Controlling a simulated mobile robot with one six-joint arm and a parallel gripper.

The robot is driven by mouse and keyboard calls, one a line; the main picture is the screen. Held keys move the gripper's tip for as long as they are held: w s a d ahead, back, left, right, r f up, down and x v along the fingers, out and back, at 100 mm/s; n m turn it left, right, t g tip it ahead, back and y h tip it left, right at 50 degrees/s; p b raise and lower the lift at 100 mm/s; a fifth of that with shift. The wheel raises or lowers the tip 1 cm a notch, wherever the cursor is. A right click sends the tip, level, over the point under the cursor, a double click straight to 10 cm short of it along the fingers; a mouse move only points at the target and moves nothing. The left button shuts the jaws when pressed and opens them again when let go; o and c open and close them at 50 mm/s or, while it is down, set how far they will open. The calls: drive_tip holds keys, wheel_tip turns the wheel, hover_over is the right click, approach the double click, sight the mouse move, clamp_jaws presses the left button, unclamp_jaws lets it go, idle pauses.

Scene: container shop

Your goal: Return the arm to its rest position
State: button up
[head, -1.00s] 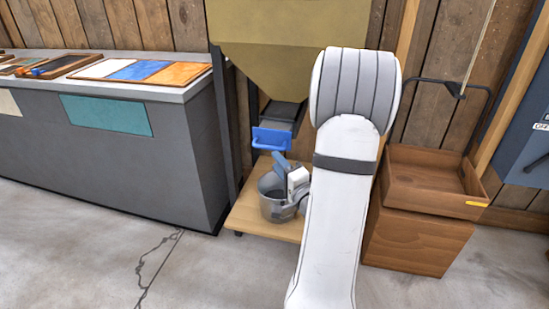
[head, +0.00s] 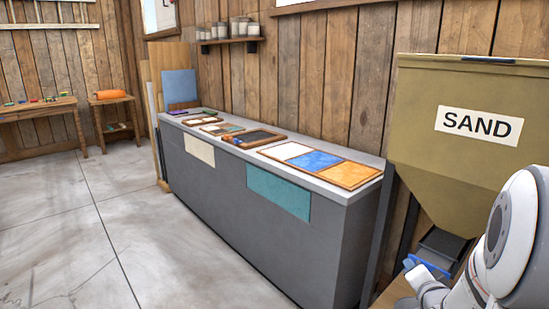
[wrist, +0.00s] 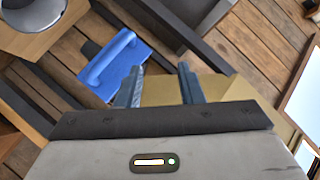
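My gripper (wrist: 160,78) is open in the wrist view, with its two dark fingers apart and nothing between them. My white arm is bent at the lower right of the head view, partly cut off by the frame edge. The blue handle (wrist: 118,65) of the sand hopper's slide is beside the left finger in the wrist view; I cannot tell whether they touch. The tan hopper (head: 430,165) labelled SAND stands left of and behind my arm in the head view.
A grey counter (head: 270,220) with colored panels (head: 312,160) runs along the plank wall. The wrist view shows part of a grey bucket (wrist: 28,14) on a wooden stand. Open concrete floor (head: 90,240) lies at the left.

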drive_tip(key=s+a+r+n+g+p, duration=0.3)
drive_tip(key=a+r+p, duration=0.2)
drive_tip(key=r+p, duration=0.15)
drive_tip(key=s+a+r+n+g+p, duration=0.3)
drive_tip(key=a+r+p, duration=0.15)
drive_tip(key=r, duration=0.35)
drive_tip(key=s+a+r+n+g+y+p, duration=0.2)
drive_tip(key=s+a+r+n+g+p, duration=0.3)
drive_tip(key=s, duration=0.8)
drive_tip(key=a+r+p, duration=0.3)
drive_tip(key=a+r, duration=0.2)
drive_tip(key=shift+s+a+r+n+y+p, duration=0.15)
drive_tip(key=shift+s+n+y+p, duration=0.1)
drive_tip(key=shift+n+y+p, duration=0.15)
